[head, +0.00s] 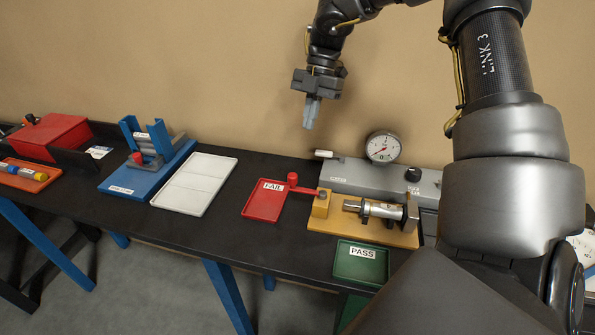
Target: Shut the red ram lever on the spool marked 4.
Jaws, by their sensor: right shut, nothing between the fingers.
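A red lever (303,190) with a round knob sticks out to the left from a yellow block on a yellow fixture base (345,228). Its knob end is over the back right corner of the red FAIL tray. A metal spool-like cylinder (380,209) lies across the fixture, to the right of the lever. I cannot make out a number 4 on it. My right gripper (311,118) is shut and empty, pointing down in the air, above and apart from the lever in the picture. My left gripper is not in view.
A grey unit with a dial gauge (383,147) stands behind the fixture. The red FAIL tray (262,207) lies left of it, the green PASS tray (361,263) in front. A white tray (194,183), blue stand (150,176) and red box (48,138) stand farther left.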

